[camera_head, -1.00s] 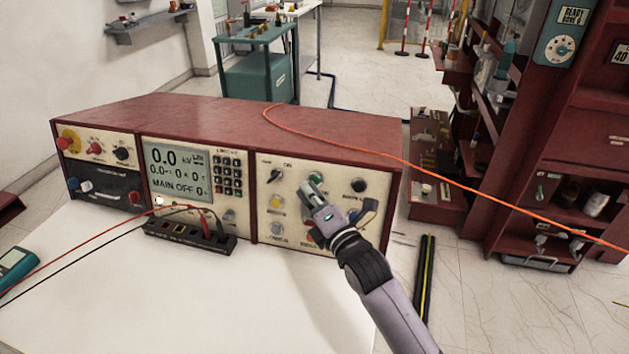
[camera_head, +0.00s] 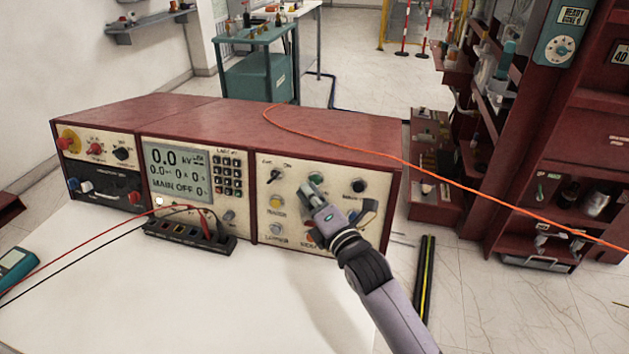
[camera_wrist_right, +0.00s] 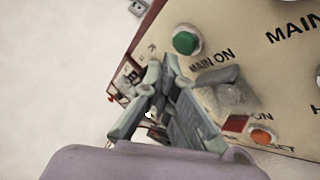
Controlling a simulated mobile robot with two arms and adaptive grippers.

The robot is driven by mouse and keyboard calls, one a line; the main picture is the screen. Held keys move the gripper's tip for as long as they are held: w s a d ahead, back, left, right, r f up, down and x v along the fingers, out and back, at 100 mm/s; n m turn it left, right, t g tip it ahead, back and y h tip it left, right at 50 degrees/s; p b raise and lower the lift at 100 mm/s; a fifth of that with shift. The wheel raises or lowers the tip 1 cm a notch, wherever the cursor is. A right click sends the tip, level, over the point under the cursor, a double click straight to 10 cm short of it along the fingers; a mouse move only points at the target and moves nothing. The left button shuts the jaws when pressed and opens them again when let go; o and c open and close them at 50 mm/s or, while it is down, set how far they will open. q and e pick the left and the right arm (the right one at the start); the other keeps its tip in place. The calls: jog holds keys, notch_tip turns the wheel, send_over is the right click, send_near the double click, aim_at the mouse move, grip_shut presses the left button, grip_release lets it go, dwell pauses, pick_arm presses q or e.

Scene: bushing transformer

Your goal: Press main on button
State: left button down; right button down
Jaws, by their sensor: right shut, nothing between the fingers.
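The main on button is a round green button (camera_wrist_right: 186,41) with the label "MAIN ON" beside it in the right wrist view. It also shows in the head view as a green button (camera_head: 316,178) on the right panel of the red test set (camera_head: 330,121). The display (camera_head: 176,172) reads "MAIN OFF". My right gripper (camera_head: 312,190) is shut and empty, just below the green button in the head view. In the right wrist view my right gripper's fingertips (camera_wrist_right: 162,70) are close to the button; whether they touch it is unclear. My left gripper is not in view.
An orange cable (camera_head: 430,165) runs over the test set's top to the right. Red and black leads lead to a black terminal block (camera_head: 188,237) in front. A dark knob (camera_head: 357,186) is right of the green button. The white tabletop (camera_head: 170,300) is mostly clear.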

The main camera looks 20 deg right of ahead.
jog(key=shift+w+d, duration=0.1)
jog(key=shift+w, duration=0.05)
jog(key=shift+w+d+f, duration=0.1)
jog(key=shift+w+d, duration=0.1)
jog(key=shift+w+d+f, duration=0.1)
jog(key=shift+w+d, duration=0.1)
jog(key=shift+w, duration=0.2)
dwell(0.8)
jog(key=shift+s, duration=0.1)
jog(key=shift+s+a+r+p, duration=0.2)
jog(key=shift+s+a+p, duration=0.25)
jog(key=shift+s+p, duration=0.2)
jog(key=s+a+p, duration=0.1)
jog(key=s, duration=0.1)
jog(key=s+a+r+p, duration=0.1)
jog(key=s, duration=0.1)
jog(key=shift+a+r, duration=0.1)
jog(key=shift+a, duration=0.3)
